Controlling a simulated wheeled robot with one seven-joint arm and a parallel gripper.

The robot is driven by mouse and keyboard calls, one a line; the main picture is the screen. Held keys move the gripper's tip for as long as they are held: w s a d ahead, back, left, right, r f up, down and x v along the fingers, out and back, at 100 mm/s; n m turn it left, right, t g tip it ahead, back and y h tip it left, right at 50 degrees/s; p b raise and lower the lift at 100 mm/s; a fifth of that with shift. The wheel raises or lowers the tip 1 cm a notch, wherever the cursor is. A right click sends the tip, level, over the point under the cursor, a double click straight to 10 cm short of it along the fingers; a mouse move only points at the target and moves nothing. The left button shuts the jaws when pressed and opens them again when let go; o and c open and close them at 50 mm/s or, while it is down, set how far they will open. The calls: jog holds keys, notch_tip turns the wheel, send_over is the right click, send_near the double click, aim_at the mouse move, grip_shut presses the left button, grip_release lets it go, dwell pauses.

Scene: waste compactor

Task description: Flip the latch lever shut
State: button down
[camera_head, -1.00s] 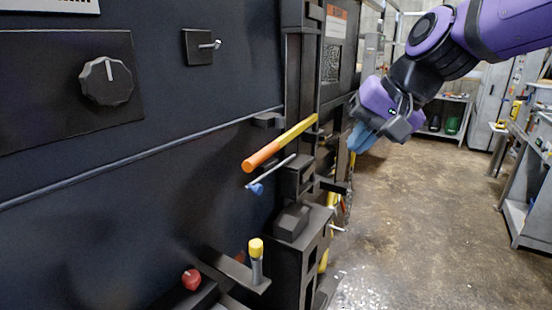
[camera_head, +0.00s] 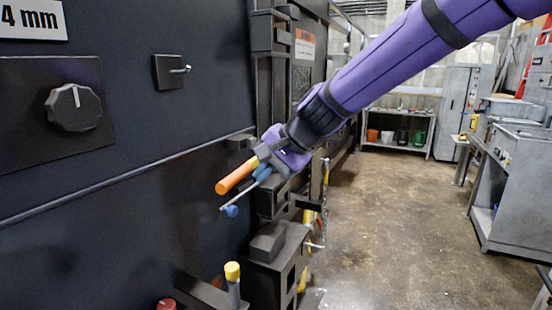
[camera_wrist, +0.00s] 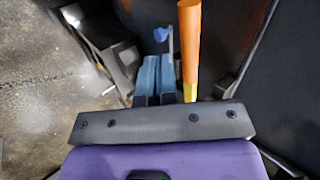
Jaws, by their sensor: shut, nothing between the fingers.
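A lever with an orange grip (camera_head: 236,174) and a yellow shaft sticks out from the dark machine front. Below it is a thin grey rod with a blue knob (camera_head: 230,211). My gripper (camera_head: 262,174) is at these levers, its blue fingers shut and empty, and covers part of the yellow shaft. In the wrist view, my fingers (camera_wrist: 156,70) lie just left of the orange grip (camera_wrist: 190,40), with the blue knob (camera_wrist: 161,34) beyond their tips. I cannot tell whether they touch either lever.
A yellow-capped post (camera_head: 233,272) and a red knob (camera_head: 166,304) stand low in front. A black dial (camera_head: 74,107) and a small toggle (camera_head: 180,70) sit on the panel at left. Black brackets (camera_head: 267,243) lie below the levers. The floor at right is open.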

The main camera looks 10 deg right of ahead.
jog(key=w+a+f, duration=0.1)
jog(key=w+a, duration=0.1)
jog(key=a, duration=0.1)
jog(key=a+f, duration=0.1)
jog(key=shift+w+a+f, duration=0.35)
jog(key=shift+w+a, duration=0.05)
jog(key=shift+a, duration=0.1)
jog(key=w+a, duration=0.3)
jog(key=a, duration=0.2)
jog(key=shift+w+a+r, duration=0.2)
jog(key=shift+a, duration=0.15)
jog(key=shift+a, duration=0.1)
jog(key=shift+s, duration=0.1)
